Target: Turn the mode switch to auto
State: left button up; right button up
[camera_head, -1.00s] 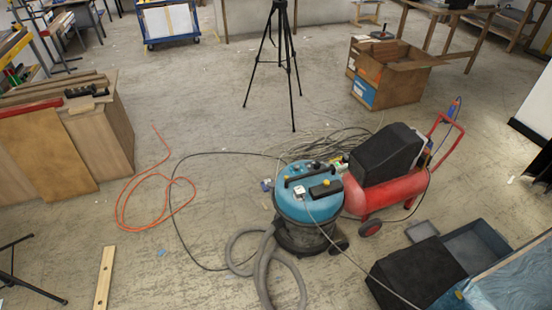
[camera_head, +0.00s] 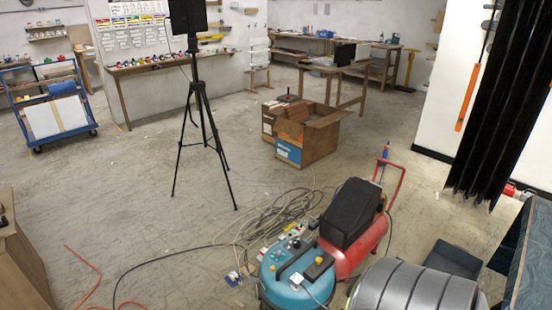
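I cannot make out a mode switch in the head view. The blue-topped shop vacuum (camera_head: 297,276) at the bottom centre has small knobs and dark parts on its lid, too small to read. A red compressor (camera_head: 372,245) with a black cover (camera_head: 349,213) stands right behind it. Neither of my grippers is in view.
A black tripod (camera_head: 195,120) stands left of centre. An open cardboard box (camera_head: 320,137) sits behind loose cables (camera_head: 270,218). A blue cart (camera_head: 57,115) is far left. A black curtain (camera_head: 500,100) hangs at the right. Open floor lies at left and centre.

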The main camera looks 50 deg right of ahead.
aim_at(296, 244)
jog(key=i+z, duration=0.5)
jog(key=i+j+z, duration=0.1)
jog(key=i+z, duration=0.35)
jog(key=i+j+z, duration=0.25)
jog(key=z, duration=0.25)
jog(key=i+j, duration=0.05)
jog(key=i, duration=0.05)
